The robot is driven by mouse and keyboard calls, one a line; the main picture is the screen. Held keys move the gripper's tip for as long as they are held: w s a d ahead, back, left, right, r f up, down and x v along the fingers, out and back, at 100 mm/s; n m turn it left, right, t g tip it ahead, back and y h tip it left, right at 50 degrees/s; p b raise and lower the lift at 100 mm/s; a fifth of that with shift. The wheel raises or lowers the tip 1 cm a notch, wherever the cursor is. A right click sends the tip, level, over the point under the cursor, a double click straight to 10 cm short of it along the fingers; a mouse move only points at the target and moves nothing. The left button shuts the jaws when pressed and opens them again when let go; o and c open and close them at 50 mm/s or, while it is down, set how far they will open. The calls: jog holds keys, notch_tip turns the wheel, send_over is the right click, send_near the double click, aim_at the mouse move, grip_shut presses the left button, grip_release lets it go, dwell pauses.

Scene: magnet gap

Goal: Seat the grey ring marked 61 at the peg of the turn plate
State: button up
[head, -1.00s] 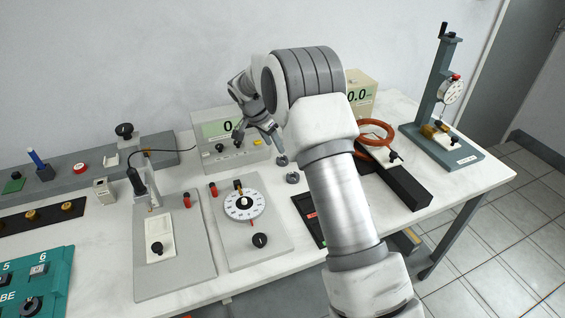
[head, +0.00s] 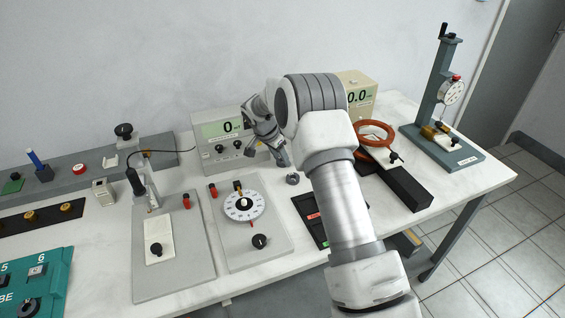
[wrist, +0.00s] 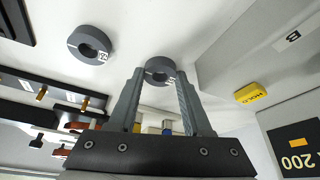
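A grey ring (wrist: 160,66) lies on the table between the fingertips of my gripper (wrist: 160,76) in the wrist view. The fingers stand apart on either side of it, and I see no clear grip. Its small white label is partly hidden and I cannot read it surely. A second grey ring (wrist: 89,42) with a white label lies to the left; the head view shows one ring (head: 292,179) just in front of my gripper (head: 284,163). The turn plate (head: 243,205), a white dial with a dark centre, sits on a grey base to the left.
A black tray (head: 308,213), an orange coil (head: 375,134) and a dark bar (head: 405,188) lie to the right. A gauge stand (head: 440,105) is at the far right.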

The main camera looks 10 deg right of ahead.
grip_shut()
jog(key=shift+r, duration=0.15)
